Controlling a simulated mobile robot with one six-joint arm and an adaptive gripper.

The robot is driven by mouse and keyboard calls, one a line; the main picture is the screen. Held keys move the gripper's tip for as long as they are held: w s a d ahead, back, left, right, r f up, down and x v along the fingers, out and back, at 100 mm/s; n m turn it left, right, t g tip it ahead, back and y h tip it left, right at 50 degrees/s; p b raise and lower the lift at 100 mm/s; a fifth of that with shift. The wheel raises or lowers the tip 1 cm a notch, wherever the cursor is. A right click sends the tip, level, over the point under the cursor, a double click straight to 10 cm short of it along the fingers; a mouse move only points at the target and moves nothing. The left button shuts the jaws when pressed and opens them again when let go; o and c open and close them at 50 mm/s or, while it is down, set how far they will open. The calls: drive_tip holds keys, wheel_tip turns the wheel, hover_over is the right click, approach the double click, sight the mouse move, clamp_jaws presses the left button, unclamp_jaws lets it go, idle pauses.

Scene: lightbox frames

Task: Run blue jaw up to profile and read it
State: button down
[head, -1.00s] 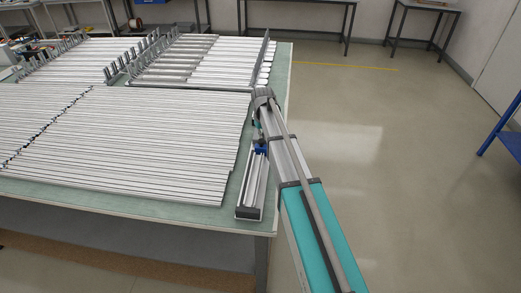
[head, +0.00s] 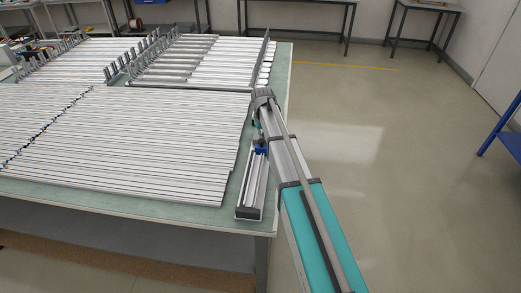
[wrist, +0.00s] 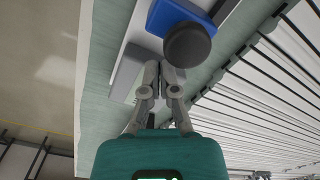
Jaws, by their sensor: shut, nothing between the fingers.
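A dark block closes the bed's near end. In the wrist view the blue jaw (wrist: 178,14) is at the top, with a round dark knob (wrist: 187,45) in front of it. My gripper (wrist: 160,70) is shut and empty, its tips just below and left of the knob, over a grey block (wrist: 127,72). I cannot tell whether the tips touch anything. In the head view my arm mostly hides the gripper. No reading is legible.
Many silver profiles (head: 120,140) lie in rows across the green table (head: 100,200), left of the bed. Upright grey dividers (head: 140,55) stand behind them. Open floor (head: 390,160) lies to the right of the table.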

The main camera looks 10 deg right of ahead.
sight(261, 141)
drive_tip(key=shift+s+a, duration=0.25)
drive_tip(key=shift+s, duration=0.5)
drive_tip(key=shift+s+a, duration=0.2)
drive_tip(key=shift+s, duration=0.5)
drive_tip(key=shift+s+a, duration=0.25)
drive_tip(key=shift+s, duration=0.5)
idle(1.0)
drive_tip(key=shift+w+d, duration=0.1)
drive_tip(key=shift+w, duration=0.1)
drive_tip(key=shift+w+d, duration=0.1)
drive_tip(key=shift+w, duration=0.35)
idle(0.3)
drive_tip(key=shift+r, duration=0.1)
wheel_tip(261, 141, up, 7)
drive_tip(key=p, duration=0.7)
idle(0.5)
drive_tip(key=s+m, duration=0.2)
drive_tip(key=s, duration=2.4)
drive_tip(key=shift+d, duration=0.35)
